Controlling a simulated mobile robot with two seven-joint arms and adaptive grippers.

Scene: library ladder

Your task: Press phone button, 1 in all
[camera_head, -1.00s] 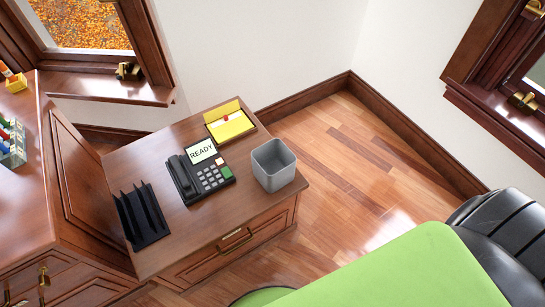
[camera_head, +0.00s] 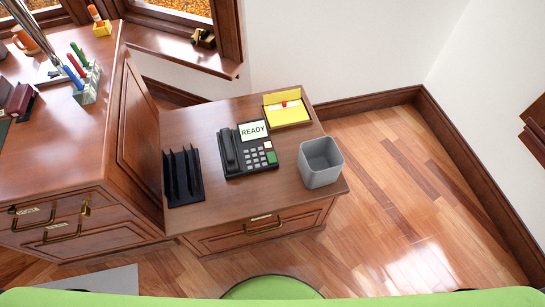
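A black desk phone (camera_head: 236,164) sits on the low wooden side cabinet (camera_head: 215,215) in the middle of the camera_head view. Its screen (camera_head: 253,131) reads READY. Its handset (camera_head: 228,151) lies on the left side in its cradle. A grey keypad (camera_head: 257,156) fills the middle, with a green button (camera_head: 271,158) at the lower right and a small red or white button (camera_head: 267,145) above it. Neither of my grippers is in view.
A grey bin (camera_head: 321,164) stands right of the phone. A black file rack (camera_head: 182,176) stands to its left. A yellow note box (camera_head: 287,108) is behind. A larger desk (camera_head: 60,130) with pens adjoins at left. The wooden floor at right is clear.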

